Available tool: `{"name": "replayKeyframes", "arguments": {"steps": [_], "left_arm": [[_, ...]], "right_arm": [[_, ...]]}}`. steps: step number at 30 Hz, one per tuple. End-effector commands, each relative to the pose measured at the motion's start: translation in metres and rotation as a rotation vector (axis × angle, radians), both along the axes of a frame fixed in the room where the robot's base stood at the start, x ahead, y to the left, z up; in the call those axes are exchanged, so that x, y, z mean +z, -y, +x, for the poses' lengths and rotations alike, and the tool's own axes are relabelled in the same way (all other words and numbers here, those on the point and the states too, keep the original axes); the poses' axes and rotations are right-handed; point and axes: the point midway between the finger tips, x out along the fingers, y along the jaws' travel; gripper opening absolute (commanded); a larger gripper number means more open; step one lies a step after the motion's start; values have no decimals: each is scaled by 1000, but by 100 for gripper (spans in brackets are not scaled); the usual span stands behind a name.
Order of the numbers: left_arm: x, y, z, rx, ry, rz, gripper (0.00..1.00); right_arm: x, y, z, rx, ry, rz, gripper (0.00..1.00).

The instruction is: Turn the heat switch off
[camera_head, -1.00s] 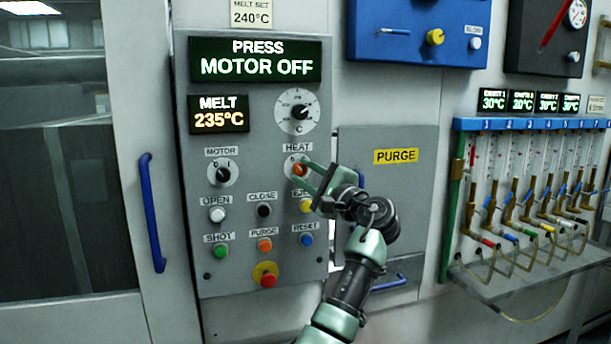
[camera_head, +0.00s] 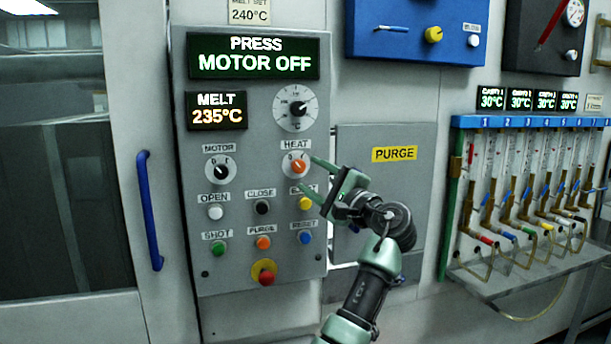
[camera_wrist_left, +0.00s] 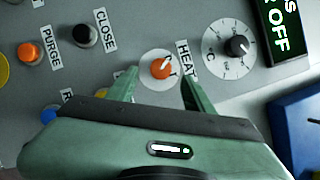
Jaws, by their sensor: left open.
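The heat switch (camera_head: 298,167) is an orange knob on a white round plate under the HEAT label on the grey panel. It also shows in the left wrist view (camera_wrist_left: 161,68). Its pale pointer seems to lean to the upper left in the head view, but it is small. My left gripper (camera_head: 307,174) is open and empty. My right gripper is not in view.
The motor switch (camera_head: 221,169) is to the left. The buttons below include the yellow eject button (camera_head: 305,203), close to the lower finger, and the red emergency button (camera_head: 264,272). A display (camera_head: 254,55) reads PRESS MOTOR OFF. The purge cover (camera_head: 385,190) stands to the right.

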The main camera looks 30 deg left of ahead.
Motion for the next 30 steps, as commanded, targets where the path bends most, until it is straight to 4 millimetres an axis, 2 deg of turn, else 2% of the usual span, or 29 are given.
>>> {"name": "replayKeyframes", "arguments": {"steps": [3, 9, 25, 28, 30], "left_arm": [[-6, 19, -7, -2, 1, -1, 52], [-8, 35, -13, 0, 1, -1, 52], [-9, 36, -14, 0, 0, -2, 52], [-26, 33, -13, -16, 3, -32, 52], [-55, 30, -14, -40, 10, -84, 52]], "right_arm": [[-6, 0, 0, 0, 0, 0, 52], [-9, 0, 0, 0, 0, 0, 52], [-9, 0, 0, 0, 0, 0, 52], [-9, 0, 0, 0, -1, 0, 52], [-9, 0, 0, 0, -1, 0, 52]]}}
